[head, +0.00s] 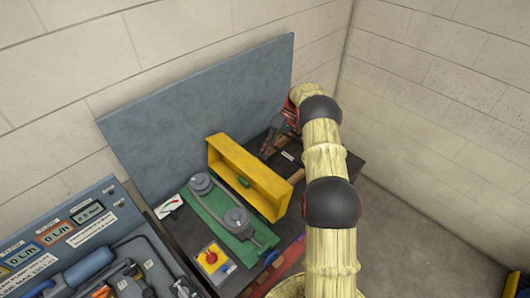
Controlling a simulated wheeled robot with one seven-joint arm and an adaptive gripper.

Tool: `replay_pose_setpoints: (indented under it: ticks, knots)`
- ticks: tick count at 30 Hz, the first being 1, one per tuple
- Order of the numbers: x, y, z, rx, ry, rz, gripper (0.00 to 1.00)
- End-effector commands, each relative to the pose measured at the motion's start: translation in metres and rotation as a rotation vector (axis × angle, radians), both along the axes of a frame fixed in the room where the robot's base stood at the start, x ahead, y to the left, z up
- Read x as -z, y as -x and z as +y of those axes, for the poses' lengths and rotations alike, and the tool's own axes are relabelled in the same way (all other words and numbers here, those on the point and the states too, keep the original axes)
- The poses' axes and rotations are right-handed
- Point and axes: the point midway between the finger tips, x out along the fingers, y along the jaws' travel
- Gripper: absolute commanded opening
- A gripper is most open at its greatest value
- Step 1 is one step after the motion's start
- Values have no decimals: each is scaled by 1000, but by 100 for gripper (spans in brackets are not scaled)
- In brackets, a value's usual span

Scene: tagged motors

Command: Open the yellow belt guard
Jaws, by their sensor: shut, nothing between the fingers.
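The yellow belt guard (228,152) is a long box-shaped cover. It stands tipped up on its side along the far right edge of a green base plate (212,214), with its hollow side facing the pulleys. A small green part (244,182) shows inside it. Two grey pulleys, one at the back (201,183) and one in front (236,218), are uncovered on the plate. My gripper (266,153) is shut and empty, just behind and right of the guard. Its fingertips are small and dark, and I cannot tell if they touch the guard.
A red rotary switch on a yellow plate (211,258) sits in front of the pulleys. A white gauge card (168,207) lies at left. A panel with several displays and tools (90,235) fills the lower left. A grey-blue board (190,110) stands behind.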

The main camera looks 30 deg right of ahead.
Motion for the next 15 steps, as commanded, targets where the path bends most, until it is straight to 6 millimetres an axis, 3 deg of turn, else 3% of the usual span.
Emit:
replay_pose_setpoints:
  ticks: [1, 13, 15]
  knots:
    - [11, 7, 11, -9, -20, 26, 5]
    - [10, 6, 11, -8, -20, 26, 28]
    - [9, 6, 10, -8, -19, 25, 28]
